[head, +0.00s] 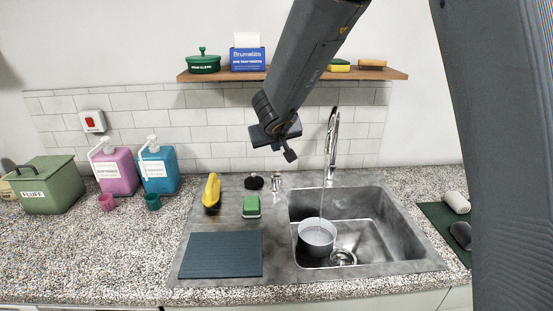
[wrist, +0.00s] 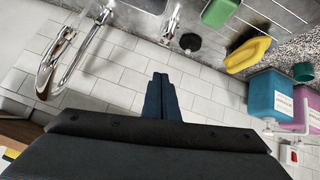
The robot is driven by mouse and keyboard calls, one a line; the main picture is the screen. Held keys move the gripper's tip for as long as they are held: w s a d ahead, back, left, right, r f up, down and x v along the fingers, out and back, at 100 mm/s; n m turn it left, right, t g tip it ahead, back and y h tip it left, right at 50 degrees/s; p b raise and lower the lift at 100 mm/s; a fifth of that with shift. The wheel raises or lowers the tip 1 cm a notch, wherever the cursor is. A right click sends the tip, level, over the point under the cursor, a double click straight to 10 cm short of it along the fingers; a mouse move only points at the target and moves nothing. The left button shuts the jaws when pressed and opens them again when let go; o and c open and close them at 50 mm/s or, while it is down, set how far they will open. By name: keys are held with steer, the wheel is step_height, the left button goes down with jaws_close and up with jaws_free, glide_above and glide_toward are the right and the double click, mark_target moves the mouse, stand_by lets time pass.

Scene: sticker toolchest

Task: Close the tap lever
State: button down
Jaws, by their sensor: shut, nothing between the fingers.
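The chrome tap (head: 333,140) stands behind the sink (head: 400,225) with its tall curved spout over the basin. A thin stream of water seems to fall from it into a grey pot (head: 317,246). In the wrist view the tap (wrist: 63,55) is at the upper left. A small upright chrome fitting (head: 277,181) stands left of the tap and also shows in the wrist view (wrist: 173,24); I cannot tell whether it is the lever.
Pink (head: 114,171) and blue (head: 158,171) dispensers stand farther left. A wooden shelf (head: 222,77) with items hangs behind my arm.

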steer(key=b+x, duration=0.1)
steer(key=x, duration=0.2)
steer(key=s+f+b+x, duration=0.1)
steer(key=x, duration=0.2)
steer(key=b+x, duration=0.1)
steer(key=x, duration=0.3)
steer(key=shift+s+f, duration=0.2)
steer(key=shift+f, duration=0.25)
steer(key=shift+s+d+f+b, duration=0.1)
steer(key=shift+s+f+b, duration=0.15)
steer(key=shift+f+b, duration=0.1)
steer(key=shift+f+b, duration=0.1)
steer(key=shift+b, duration=0.2)
